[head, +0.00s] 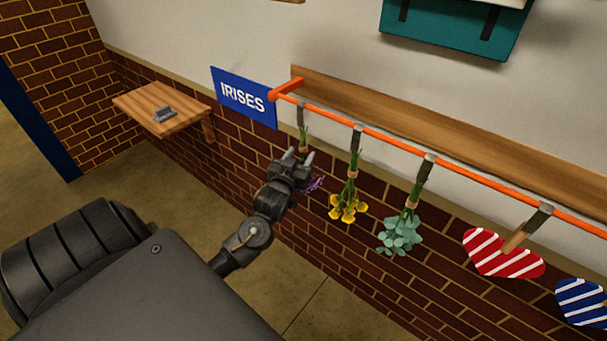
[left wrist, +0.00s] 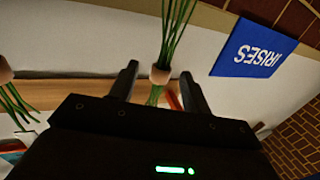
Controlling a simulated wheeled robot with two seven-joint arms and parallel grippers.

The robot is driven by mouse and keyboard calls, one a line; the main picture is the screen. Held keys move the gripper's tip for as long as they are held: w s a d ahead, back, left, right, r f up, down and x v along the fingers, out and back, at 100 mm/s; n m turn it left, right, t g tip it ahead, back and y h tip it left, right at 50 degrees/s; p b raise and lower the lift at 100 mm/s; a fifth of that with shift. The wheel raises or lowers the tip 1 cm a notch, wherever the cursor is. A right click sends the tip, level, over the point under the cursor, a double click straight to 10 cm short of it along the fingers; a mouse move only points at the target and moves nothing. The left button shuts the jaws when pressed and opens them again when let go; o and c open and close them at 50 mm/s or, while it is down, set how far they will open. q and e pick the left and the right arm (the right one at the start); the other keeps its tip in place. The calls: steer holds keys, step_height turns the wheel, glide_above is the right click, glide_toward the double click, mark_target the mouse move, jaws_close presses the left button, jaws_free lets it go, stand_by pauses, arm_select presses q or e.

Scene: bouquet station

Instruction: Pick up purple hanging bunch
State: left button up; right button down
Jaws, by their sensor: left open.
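The purple bunch (head: 315,184) hangs head down at the left end of the orange rail, its flowers mostly hidden behind my left gripper. Its green stems (head: 304,137) show above the gripper, below a grey strap. My left gripper (head: 300,157) is open at this bunch. In the left wrist view, the stems (left wrist: 172,40) and their tan band (left wrist: 160,76) stand between the two open fingers (left wrist: 158,84), with gaps at both sides. The flowers are out of that view. My right gripper is not in view.
The orange rail (head: 390,138) also carries a yellow bunch (head: 348,208), a grey-green bunch (head: 400,235), and red and blue striped hearts to the right. A blue IRISES sign (head: 243,97) is at the rail's left end. A wooden shelf (head: 160,101) with a grey item is farther left.

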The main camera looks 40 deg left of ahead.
mark_target(302, 151)
arm_select(q)
steer(key=shift+w+r, duration=0.1)
steer(key=shift+w, duration=0.05)
steer(key=p+x, duration=0.1)
steer(key=x, duration=0.3)
steer(key=shift+w+a+p, duration=0.15)
steer(key=shift+a+p, duration=0.05)
steer(key=shift+p, duration=0.15)
steer(key=shift+w+a, duration=0.1)
steer(key=shift+w, duration=0.15)
steer(key=shift+c, duration=0.5)
steer(key=c, duration=0.7)
jaws_close()
